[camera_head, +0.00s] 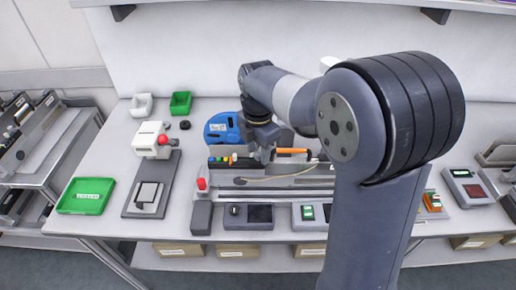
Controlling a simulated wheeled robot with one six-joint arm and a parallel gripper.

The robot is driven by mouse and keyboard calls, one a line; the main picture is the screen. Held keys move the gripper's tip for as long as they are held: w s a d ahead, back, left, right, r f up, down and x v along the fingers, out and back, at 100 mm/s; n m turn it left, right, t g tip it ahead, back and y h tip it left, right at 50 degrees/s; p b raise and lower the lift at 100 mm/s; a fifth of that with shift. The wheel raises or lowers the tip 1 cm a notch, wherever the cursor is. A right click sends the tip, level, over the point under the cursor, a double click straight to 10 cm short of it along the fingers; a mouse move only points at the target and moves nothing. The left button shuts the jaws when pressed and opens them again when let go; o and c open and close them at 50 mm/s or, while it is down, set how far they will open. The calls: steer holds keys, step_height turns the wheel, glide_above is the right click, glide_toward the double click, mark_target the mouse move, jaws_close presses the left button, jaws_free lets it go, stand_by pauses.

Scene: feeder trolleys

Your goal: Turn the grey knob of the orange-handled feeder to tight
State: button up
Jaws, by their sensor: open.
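The orange handle (291,151) of a feeder shows in the head view, right of my gripper and partly behind my arm. The feeder lies along a long grey fixture (285,183) at the middle of the bench. I cannot make out its grey knob; my gripper and arm cover part of that area. My gripper (266,157) points down over the feeder, just left of the orange handle. It is open. Whether its fingers stand around anything or touch it is too small to tell.
A blue reel (221,127) stands behind the fixture, left of my gripper. A red button (201,184) is at the fixture's left end. A white and grey device (152,141), a green tray (86,195) and small bins (180,102) lie further left. Grey consoles (249,215) line the front edge.

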jaws_close()
stand_by(0.4)
